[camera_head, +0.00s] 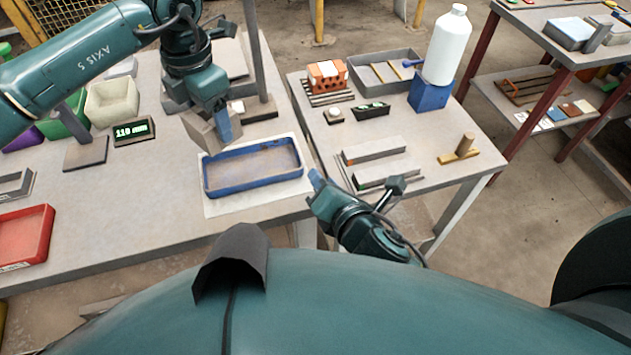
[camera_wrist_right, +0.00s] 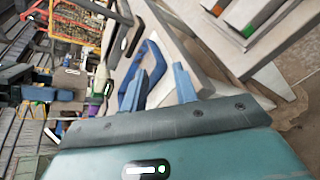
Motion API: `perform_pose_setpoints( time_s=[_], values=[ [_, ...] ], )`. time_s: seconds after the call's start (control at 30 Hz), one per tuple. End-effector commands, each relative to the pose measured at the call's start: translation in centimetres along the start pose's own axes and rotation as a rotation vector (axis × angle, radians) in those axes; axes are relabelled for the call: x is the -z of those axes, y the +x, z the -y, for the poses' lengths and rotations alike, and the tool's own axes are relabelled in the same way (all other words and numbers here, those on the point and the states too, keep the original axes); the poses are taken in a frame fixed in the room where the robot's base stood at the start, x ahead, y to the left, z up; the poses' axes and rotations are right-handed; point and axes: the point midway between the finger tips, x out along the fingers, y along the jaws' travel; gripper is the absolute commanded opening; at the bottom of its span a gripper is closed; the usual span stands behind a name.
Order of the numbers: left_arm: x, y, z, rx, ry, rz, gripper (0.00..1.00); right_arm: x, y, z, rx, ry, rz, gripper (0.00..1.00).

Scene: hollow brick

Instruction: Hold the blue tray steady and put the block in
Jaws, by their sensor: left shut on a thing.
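The blue tray (camera_head: 250,182) is a shallow rectangle lying on a pale sheet on the left table, and looks empty. My left gripper (camera_head: 222,130) is shut on a grey-brown block (camera_head: 199,131), which is tilted just behind the tray's far left corner; the gripper partly hides it. I cannot tell whether the block touches the table. My right gripper (camera_head: 315,181) is near the tray's right end, apart from it. In the right wrist view its two fingers (camera_wrist_right: 157,82) stand apart with nothing held, and the blue tray's rim (camera_wrist_right: 142,62) shows beyond them.
A red tray (camera_head: 24,236) lies at the left, and a small display (camera_head: 134,131) and a cream bin (camera_head: 111,101) stand behind. On the right table are a white bottle (camera_head: 447,45) on a blue block (camera_head: 430,95) and an orange brick (camera_head: 327,75). A gap separates the tables.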

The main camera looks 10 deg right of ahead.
Motion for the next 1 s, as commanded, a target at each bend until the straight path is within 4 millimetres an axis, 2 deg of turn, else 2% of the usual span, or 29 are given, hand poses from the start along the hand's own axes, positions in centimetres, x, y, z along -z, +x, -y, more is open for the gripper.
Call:
perform_pose_setpoints(
  time_s=[0.1, 0.2, 0.4, 0.53, 0.63, 1.0],
  values=[
    [0.0, -0.1, 0.0, 0.0, 0.0, 0.001, 0.32, 0.3, -0.3, -1.4, 0.014, -0.308, 0.008, 0.29],
    [0.0, -0.1, 0.0, 0.0, 0.0, 0.001, 0.32, 0.5, -0.6, -2.0, 0.032, -0.517, 0.013, 0.29],
    [0.0, -0.1, 0.0, 0.0, 0.0, 0.001, 0.32, 0.7, -1.0, -2.4, 0.057, -0.755, 0.018, 0.29],
    [0.0, -0.1, 0.0, 0.0, 0.0, 0.001, 0.32, 0.6, -0.6, -2.5, 0.064, -0.799, 0.02, 0.29],
    [0.0, -0.1, 0.0, 0.0, 0.0, 0.001, 0.32, 0.6, 0.6, -2.4, 0.064, -0.801, 0.021, 0.29],
    [0.0, -0.1, 0.0, 0.0, 0.0, 0.001, 0.32, 0.3, 7.5, -2.1, 0.064, -0.796, 0.02, 0.29]
  ],
)
